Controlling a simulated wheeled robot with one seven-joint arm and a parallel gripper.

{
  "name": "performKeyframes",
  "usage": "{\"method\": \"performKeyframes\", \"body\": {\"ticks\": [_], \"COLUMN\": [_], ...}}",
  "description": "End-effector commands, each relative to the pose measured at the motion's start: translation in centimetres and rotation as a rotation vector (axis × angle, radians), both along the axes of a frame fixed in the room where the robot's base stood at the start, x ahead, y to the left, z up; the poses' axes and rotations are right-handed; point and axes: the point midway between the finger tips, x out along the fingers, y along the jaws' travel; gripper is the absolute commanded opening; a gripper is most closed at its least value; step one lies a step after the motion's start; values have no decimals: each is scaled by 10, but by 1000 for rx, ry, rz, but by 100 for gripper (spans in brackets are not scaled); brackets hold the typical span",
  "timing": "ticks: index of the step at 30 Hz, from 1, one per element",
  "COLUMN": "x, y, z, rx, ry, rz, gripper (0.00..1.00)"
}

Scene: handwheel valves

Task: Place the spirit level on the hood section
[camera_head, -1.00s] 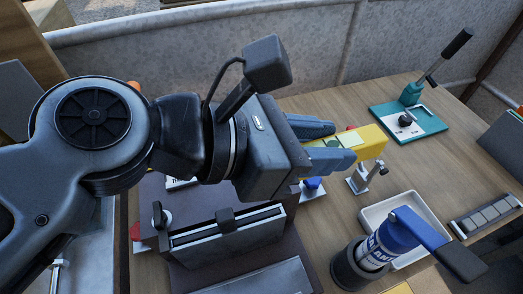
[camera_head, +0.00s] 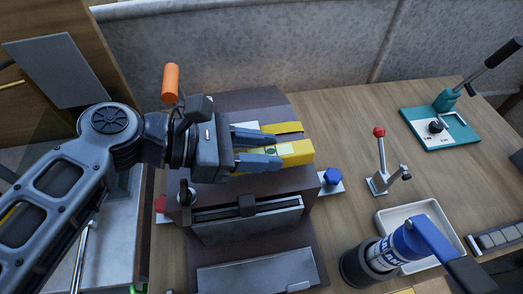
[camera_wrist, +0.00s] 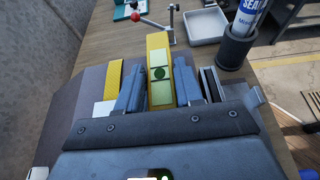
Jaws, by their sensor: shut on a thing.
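My gripper (camera_head: 278,150) is shut on the yellow spirit level (camera_head: 299,153), its fingers on either side of it. The level points to the right, with its far end beyond the fingertips. In the wrist view, the level (camera_wrist: 158,62) shows a green vial window between the fingers. Below is a dark brown housing (camera_head: 240,103), which looks like the hood section. The gripper and level are over its top. I cannot tell whether the level touches it. A separate yellow strip (camera_head: 284,127) lies on the housing beside the level, also visible in the wrist view (camera_wrist: 113,80).
A red-knobbed lever (camera_head: 380,150) stands right of the housing, with a blue knob (camera_head: 332,176) nearer. A teal lever press (camera_head: 440,127) is at back right.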

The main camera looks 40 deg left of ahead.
Motion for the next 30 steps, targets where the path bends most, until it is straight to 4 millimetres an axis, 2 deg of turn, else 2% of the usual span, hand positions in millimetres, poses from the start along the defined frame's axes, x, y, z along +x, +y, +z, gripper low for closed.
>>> {"method": "performKeyframes", "body": {"ticks": [4,15,16,23,30], "x": [0,0,0,0,0], "y": [0,0,0,0,0], "z": [-15,-21,-20,-19,-19], "rx": [-1,1,1,0,0], "ry": [0,-1,1,0,0], "rz": [1,0,0,0,0], "gripper": [0,0,39,61,61]}}
